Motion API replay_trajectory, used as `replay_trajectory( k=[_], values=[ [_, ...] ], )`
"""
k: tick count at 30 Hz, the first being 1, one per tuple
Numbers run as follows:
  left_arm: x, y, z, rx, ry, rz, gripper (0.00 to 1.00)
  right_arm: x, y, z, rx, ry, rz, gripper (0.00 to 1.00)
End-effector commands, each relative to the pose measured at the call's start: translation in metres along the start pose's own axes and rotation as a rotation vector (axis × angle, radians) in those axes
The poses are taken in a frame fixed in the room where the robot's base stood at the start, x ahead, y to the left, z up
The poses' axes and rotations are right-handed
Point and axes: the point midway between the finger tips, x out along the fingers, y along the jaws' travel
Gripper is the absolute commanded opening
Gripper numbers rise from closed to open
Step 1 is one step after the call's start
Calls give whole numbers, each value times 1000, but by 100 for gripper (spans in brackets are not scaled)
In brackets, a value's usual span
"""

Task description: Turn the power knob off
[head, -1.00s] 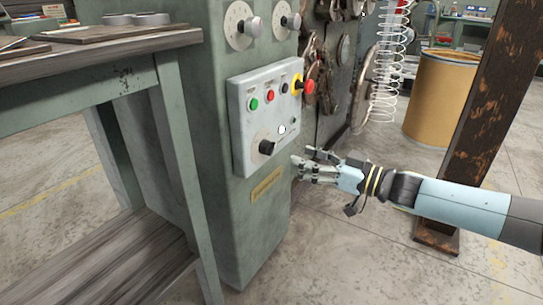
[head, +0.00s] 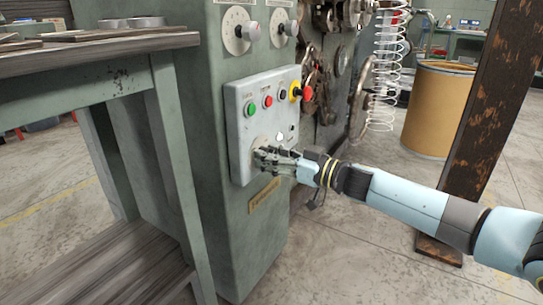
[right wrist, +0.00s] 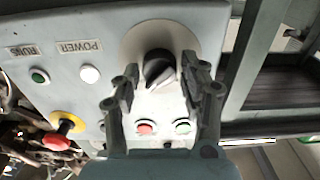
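The power knob (right wrist: 158,68) is a black rotary knob on a pale round dial plate, low on the grey control panel (right wrist: 75,25). In the right wrist view it sits between the tips of my right gripper's (right wrist: 160,75) two fingers, which are spread apart. I cannot tell whether either finger touches it. In the head view my right gripper (head: 268,157) is at the lower part of the panel (head: 238,112) and hides the knob. A white lamp (right wrist: 90,74) beside the POWER label looks bright. My left gripper is out of view.
A green button (head: 250,109), a red button (head: 267,101) and a red emergency stop on yellow (head: 296,92) sit above the knob. A wooden-topped bench (head: 110,40) stands at the left. A coiled spring (head: 383,75) hangs at the right of the machine.

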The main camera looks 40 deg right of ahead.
Motion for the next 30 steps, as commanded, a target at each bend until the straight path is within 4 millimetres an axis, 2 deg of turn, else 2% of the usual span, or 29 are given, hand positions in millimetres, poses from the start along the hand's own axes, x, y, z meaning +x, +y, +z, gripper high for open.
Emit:
replay_trajectory(
  k=[1, 6, 9, 20, 30],
  values=[
    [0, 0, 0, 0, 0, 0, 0, 0, 0, 0, 0, 0, 0, 35],
    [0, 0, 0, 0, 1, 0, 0, 0, 0, 0, 0, 0, 0, 13],
    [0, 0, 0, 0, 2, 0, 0, 0, 0, 0, 0, 0, 0, 3],
    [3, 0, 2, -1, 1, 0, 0, 0, 0, 0, -72, 0, -1, 3],
    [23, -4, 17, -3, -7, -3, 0, 0, -1, 0, -334, 0, 0, 3]
  ],
)
